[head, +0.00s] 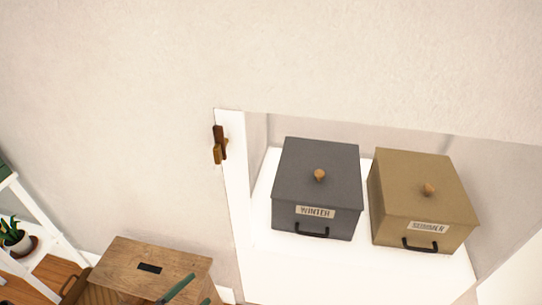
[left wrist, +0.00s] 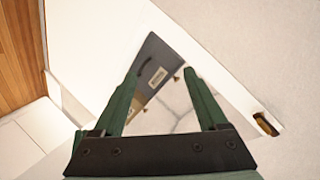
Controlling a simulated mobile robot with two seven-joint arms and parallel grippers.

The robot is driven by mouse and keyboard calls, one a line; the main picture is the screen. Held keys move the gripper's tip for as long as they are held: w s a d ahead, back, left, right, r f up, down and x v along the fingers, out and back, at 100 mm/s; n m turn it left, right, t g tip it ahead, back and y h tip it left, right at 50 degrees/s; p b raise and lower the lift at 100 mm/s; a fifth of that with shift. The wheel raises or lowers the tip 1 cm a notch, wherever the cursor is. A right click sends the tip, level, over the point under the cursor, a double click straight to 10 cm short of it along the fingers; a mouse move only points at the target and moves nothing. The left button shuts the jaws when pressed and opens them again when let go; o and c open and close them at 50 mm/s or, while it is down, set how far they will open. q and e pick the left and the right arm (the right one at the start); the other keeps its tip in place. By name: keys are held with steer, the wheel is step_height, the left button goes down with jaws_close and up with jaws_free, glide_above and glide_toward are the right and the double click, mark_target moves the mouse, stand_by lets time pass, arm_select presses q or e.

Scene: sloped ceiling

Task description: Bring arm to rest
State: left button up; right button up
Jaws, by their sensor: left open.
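My left gripper (left wrist: 163,73) is open, with its two green fingers apart and nothing between them in the left wrist view. In the head view only parts of its green fingers (head: 192,289) show at the bottom edge, in front of the wooden stool top. My right gripper is in neither view.
A grey "WINTER" box (head: 317,183) and a tan box (head: 420,196) stand lidded on a white surface (head: 263,225) in a wall recess. A wooden wall hook (head: 219,145) is left of them. A wooden stool (head: 126,257) and a potted plant (head: 14,236) are lower left.

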arm_select(q)
steer(key=s+a+f+n+g+y, duration=0.4)
steer(key=s+a+f+n, duration=0.4)
steer(key=s+a, duration=0.1)
steer(key=d+r+n+t, duration=0.1)
steer(key=d+n, duration=0.4)
steer(key=d, duration=0.6)
step_height(320, 180, up, 7)
steer(key=p, duration=0.7)
steer(key=shift+a+f, duration=0.15)
steer(key=shift+a, duration=0.3)
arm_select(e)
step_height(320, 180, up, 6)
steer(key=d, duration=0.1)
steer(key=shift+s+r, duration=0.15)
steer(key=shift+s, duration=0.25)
arm_select(q)
steer(key=shift+w, duration=0.1)
